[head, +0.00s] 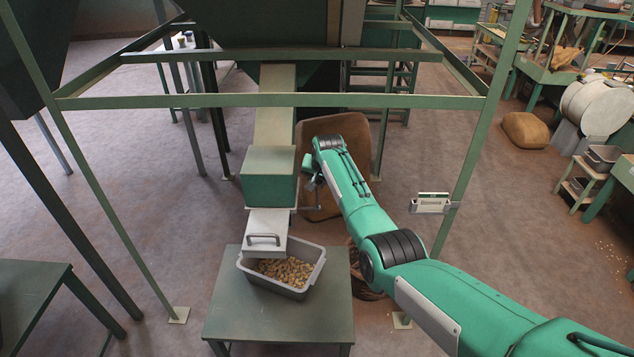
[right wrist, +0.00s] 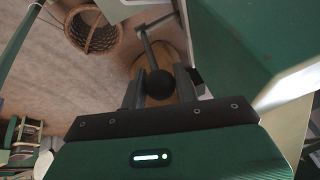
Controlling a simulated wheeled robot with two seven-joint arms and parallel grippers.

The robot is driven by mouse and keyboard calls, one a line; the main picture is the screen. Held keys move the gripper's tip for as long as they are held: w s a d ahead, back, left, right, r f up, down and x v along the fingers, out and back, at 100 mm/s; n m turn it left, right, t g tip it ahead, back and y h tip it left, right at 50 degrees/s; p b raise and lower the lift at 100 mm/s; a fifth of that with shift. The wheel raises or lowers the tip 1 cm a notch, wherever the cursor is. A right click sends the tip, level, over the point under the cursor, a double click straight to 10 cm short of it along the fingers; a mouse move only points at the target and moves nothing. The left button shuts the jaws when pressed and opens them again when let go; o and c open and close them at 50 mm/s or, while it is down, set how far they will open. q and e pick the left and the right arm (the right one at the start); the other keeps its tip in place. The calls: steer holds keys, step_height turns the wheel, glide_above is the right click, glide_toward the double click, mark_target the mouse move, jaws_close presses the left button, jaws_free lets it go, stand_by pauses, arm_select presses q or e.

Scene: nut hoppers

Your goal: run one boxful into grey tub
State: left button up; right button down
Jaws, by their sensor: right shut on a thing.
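The grey tub (head: 313,277) stands on a small green table (head: 232,312) under the spout and holds a heap of nuts. A green measuring box (head: 270,178) sits above it on the chute, with a pale spout cover and handle (head: 265,230) over the tub's back edge. A crank lever (head: 305,208) comes off the box's right side. In the right wrist view, my right gripper (right wrist: 160,90) is shut on the lever's black ball knob (right wrist: 159,83). My left gripper is not in view.
A green frame post (head: 483,140) with a card holder (head: 432,203) stands to the right of my arm. A wicker basket (right wrist: 93,32) is on the floor. Another green table (head: 30,290) is at left, with open floor between.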

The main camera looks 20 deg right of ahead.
steer(key=shift+w+r, duration=0.1)
steer(key=shift+r, duration=0.1)
steer(key=c, duration=1.3)
jaws_free()
steer(key=shift+o, duration=1.1)
steer(key=shift+f, duration=0.15)
steer(key=b+v, duration=0.2)
steer(key=v, duration=1.1)
steer(key=shift+s+r+b, duration=0.2)
steer(key=shift+r+b, duration=0.1)
steer(key=shift+r, duration=0.05)
